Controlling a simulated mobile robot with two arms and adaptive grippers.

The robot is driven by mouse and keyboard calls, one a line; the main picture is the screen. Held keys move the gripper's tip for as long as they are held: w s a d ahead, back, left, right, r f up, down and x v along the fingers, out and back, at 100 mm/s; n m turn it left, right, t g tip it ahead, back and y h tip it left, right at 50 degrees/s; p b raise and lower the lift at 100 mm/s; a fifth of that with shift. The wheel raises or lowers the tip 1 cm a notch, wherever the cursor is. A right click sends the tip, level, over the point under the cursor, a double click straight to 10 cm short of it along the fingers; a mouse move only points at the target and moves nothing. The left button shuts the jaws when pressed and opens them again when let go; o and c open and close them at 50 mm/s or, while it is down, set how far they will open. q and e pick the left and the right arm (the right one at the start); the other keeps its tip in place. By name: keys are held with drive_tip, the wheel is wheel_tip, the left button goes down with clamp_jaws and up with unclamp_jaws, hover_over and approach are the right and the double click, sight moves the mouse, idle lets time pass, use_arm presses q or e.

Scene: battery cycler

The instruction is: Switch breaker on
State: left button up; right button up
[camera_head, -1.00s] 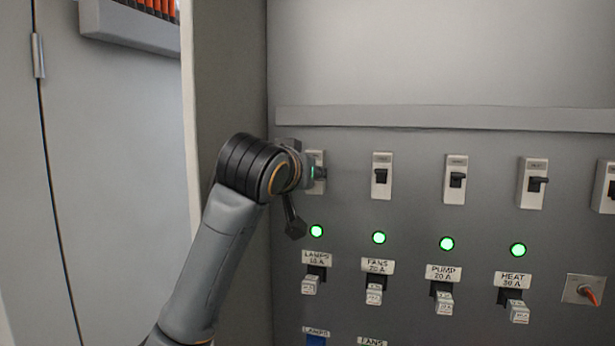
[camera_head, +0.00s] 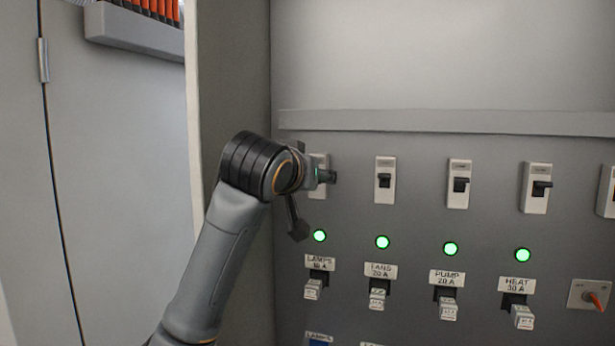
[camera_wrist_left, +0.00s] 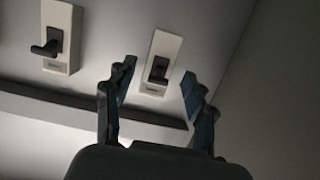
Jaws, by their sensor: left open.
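A row of white breakers with black toggles runs along the grey panel. The leftmost breaker (camera_head: 318,188), above the LAMPS label, is mostly hidden behind my left gripper (camera_head: 324,175). In the left wrist view, the open left gripper (camera_wrist_left: 157,74) has one finger on each side of a white breaker (camera_wrist_left: 165,47) and its dark toggle (camera_wrist_left: 158,70). I cannot tell whether the fingers touch the toggle. The FANS breaker (camera_head: 385,180), PUMP breaker (camera_head: 459,184) and HEAT breaker (camera_head: 536,187) stand to the right. My right gripper is out of view.
Green lamps, such as the LAMPS one (camera_head: 319,236), glow below the breakers. Labelled plugs (camera_head: 377,299) stick out beneath them. A red rotary switch (camera_head: 594,299) is at the lower right. A ledge (camera_head: 440,121) crosses above, and a cabinet side wall (camera_head: 235,80) stands at the left.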

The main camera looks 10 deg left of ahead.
use_arm(q)
drive_tip(key=v, duration=1.2)
